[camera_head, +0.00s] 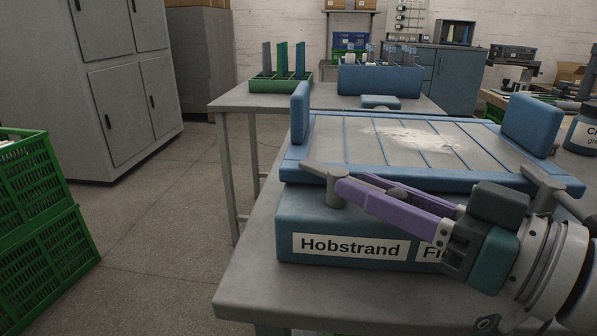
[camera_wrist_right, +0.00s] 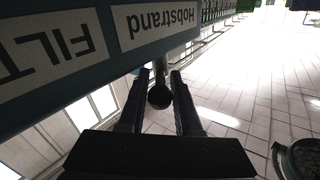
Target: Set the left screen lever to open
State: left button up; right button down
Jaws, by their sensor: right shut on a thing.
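The left screen lever (camera_head: 325,181) is a grey lever at the front left corner of the blue-framed screen (camera_head: 450,146), above the "Hobstrand" label. My right gripper (camera_head: 352,183), with purple fingers, comes in from the right and is shut on this lever. The lever's round knob shows between the fingers in the head view, and as a dark knob (camera_wrist_right: 160,96) between the fingers (camera_wrist_right: 159,78) in the wrist view. The fingers hide part of the lever's arm. My left gripper is out of view.
The blue machine body (camera_head: 290,222) sits on a grey table (camera_head: 245,283) whose left and front edges are clear. Green crates (camera_head: 40,225) stand at the left. A second table (camera_head: 226,101) behind holds a green rack (camera_head: 281,84) and a blue bin (camera_head: 380,82).

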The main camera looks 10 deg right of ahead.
dwell(0.4)
jog(key=c, duration=0.7)
grip_release()
jog(key=shift+a, duration=0.1)
jog(key=p+v, duration=0.2)
jog(key=v, duration=0.8)
